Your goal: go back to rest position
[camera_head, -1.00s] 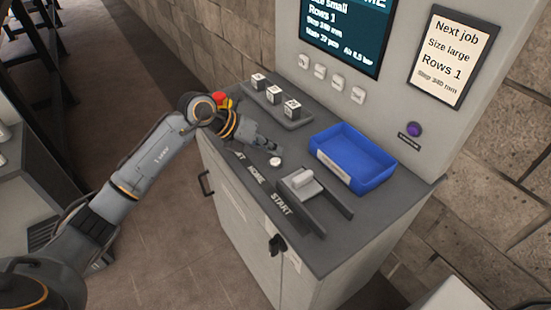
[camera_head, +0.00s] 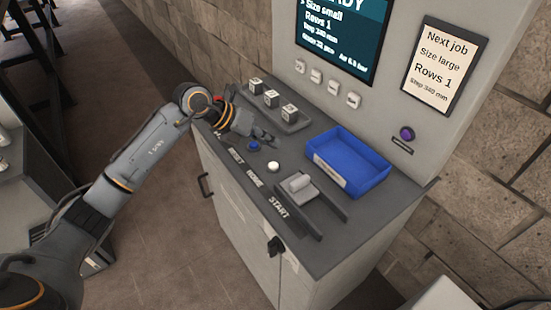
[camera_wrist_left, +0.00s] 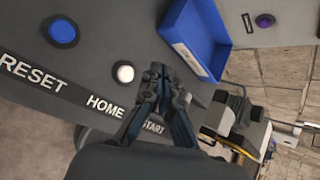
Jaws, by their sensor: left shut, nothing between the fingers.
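My left gripper (camera_head: 268,137) is over the back left part of the grey console top (camera_head: 325,252), near a blue button (camera_head: 253,145). In the left wrist view my left gripper (camera_wrist_left: 162,72) has its fingers together with nothing between them. The white button (camera_head: 273,166) beside the HOME label stands apart from the gripper; it also shows in the left wrist view (camera_wrist_left: 124,73). The blue button, by the RESET label, shows in the left wrist view (camera_wrist_left: 62,31). My right gripper is in neither view.
A blue bin (camera_head: 347,162) and a grey sliding handle (camera_head: 297,184) by the START label stand on the console. A rack with three white cubes (camera_head: 289,112) is behind the gripper. The screen (camera_head: 345,34) and a "Next job" sheet (camera_head: 445,62) are on the upright panel.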

